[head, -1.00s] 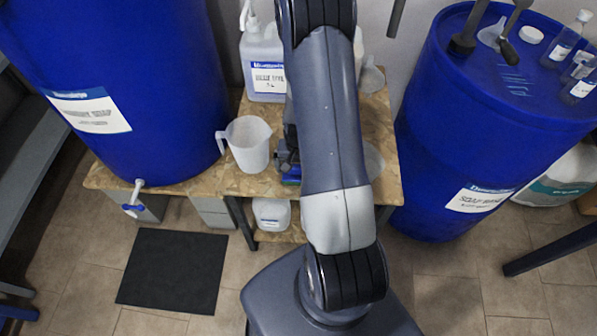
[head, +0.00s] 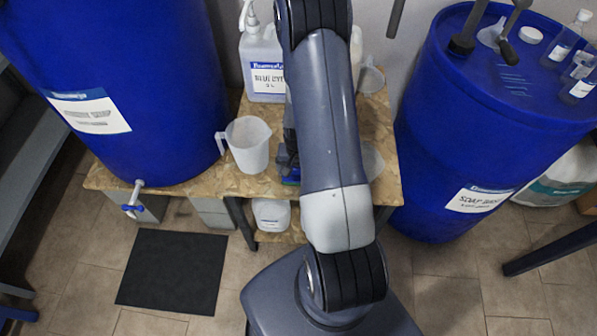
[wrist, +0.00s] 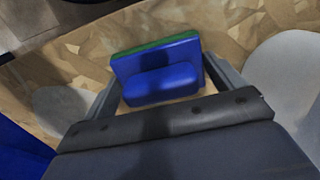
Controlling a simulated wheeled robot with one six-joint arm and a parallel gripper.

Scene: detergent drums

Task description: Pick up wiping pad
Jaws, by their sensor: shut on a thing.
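The wiping pad (wrist: 160,80) is blue with a green layer along its far edge and a raised blue grip block on top. In the wrist view it lies between the two fingers of my gripper (wrist: 163,76), which is shut on it. In the head view a small part of the pad (head: 291,180) shows at the front of the wooden bench top, left of my arm. My arm hides most of my gripper (head: 287,163) there. The pad appears at bench height; I cannot tell whether it touches the surface.
A white jug (head: 248,145) stands just left of the pad. A labelled dye bottle (head: 264,65) stands behind it on the bench (head: 215,178). Large blue drums stand left (head: 120,90) and right (head: 450,150). A dark mat (head: 172,272) lies on the floor.

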